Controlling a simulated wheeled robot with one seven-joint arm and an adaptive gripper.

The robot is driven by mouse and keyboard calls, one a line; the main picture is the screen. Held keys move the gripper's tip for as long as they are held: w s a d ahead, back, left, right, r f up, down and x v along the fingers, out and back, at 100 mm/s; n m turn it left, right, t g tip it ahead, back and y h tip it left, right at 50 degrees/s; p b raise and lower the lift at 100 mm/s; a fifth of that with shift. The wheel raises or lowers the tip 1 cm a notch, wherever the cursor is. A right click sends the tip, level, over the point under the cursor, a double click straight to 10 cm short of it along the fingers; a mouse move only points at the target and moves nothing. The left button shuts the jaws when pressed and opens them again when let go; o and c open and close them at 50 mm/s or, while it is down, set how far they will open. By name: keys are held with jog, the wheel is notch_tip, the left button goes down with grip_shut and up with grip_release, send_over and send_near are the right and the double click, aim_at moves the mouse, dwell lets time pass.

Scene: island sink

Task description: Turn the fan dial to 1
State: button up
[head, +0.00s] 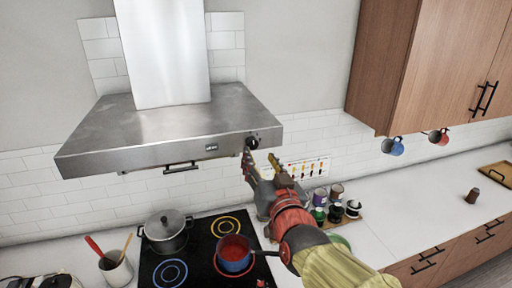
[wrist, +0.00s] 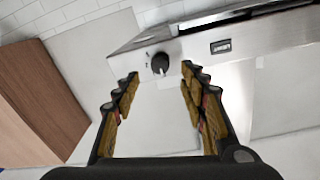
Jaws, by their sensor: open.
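The fan dial (head: 252,143) is a small black knob on the front right of the steel range hood (head: 165,130). In the wrist view the dial (wrist: 160,63) shows a light pointer mark on its lower part; the markings around it are too small to read. My gripper (head: 260,160) is open and empty just below and in front of the dial. In the wrist view the two fingertips of my gripper (wrist: 160,72) stand left and right of the dial, apart from it, with the dial at the mouth of the opening.
Below the hood is a black cooktop (head: 200,255) with a grey lidded pot (head: 166,234) and a blue pan (head: 234,254). Spice jars (head: 335,212) stand right of it. A wooden wall cabinet (head: 430,60) with hanging mugs (head: 393,146) is at the right. The space before the hood is clear.

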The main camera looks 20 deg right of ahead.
aim_at(253, 146)
jog(key=w+p, duration=0.1)
jog(key=w, duration=0.5)
jog(key=shift+w+d, duration=0.1)
jog(key=shift+w, duration=0.05)
jog(key=shift+c, duration=0.7)
grip_shut()
